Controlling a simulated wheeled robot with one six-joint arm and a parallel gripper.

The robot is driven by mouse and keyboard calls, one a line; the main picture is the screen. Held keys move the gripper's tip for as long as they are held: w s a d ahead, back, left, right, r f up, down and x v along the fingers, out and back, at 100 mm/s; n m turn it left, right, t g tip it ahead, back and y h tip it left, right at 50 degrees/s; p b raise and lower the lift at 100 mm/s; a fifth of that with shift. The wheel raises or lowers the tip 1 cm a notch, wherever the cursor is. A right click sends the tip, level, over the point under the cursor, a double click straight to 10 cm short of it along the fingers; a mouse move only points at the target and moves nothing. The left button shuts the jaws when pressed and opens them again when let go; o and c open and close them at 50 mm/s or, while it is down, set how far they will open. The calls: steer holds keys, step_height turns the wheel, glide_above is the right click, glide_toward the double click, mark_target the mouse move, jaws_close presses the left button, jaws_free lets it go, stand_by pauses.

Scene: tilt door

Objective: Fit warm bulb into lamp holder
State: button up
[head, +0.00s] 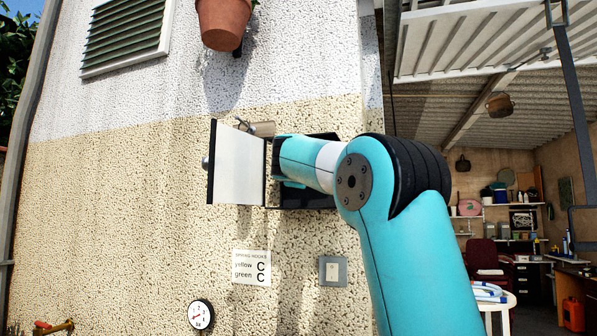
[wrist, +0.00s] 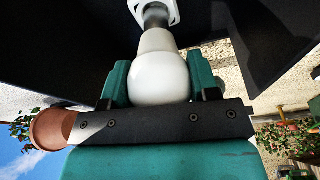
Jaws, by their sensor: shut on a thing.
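In the wrist view a white bulb (wrist: 159,78) sits between the teal fingers of my gripper (wrist: 160,82), which is shut on it. Its narrow grey neck points away from me, toward the white lamp holder (wrist: 166,14) at the top edge. The neck's end meets or overlaps the holder's opening; I cannot tell how deep it sits. In the head view my arm reaches into a dark wall box (head: 308,202). The bulb, holder and fingertips are hidden there.
A pale open door (head: 238,165) stands out at the left of the box. A plant pot (head: 224,22) hangs above. A sign (head: 251,267), a switch (head: 333,271) and a round dial (head: 201,314) are on the wall below. An open garage lies to the right.

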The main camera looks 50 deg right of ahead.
steer(key=shift+w+d+p, duration=0.3)
steer(key=shift+d+p, duration=0.1)
steer(key=shift+d, duration=0.3)
steer(key=shift+w+d+p, duration=0.25)
steer(key=shift+d+p, duration=0.1)
steer(key=shift+d, duration=0.35)
steer(key=o, duration=1)
steer(key=shift+a, duration=0.1)
steer(key=b+v, duration=0.7)
steer(key=v, duration=1)
steer(key=shift+b, duration=0.4)
steer(key=shift+a+f, duration=0.1)
steer(key=shift+f, duration=0.05)
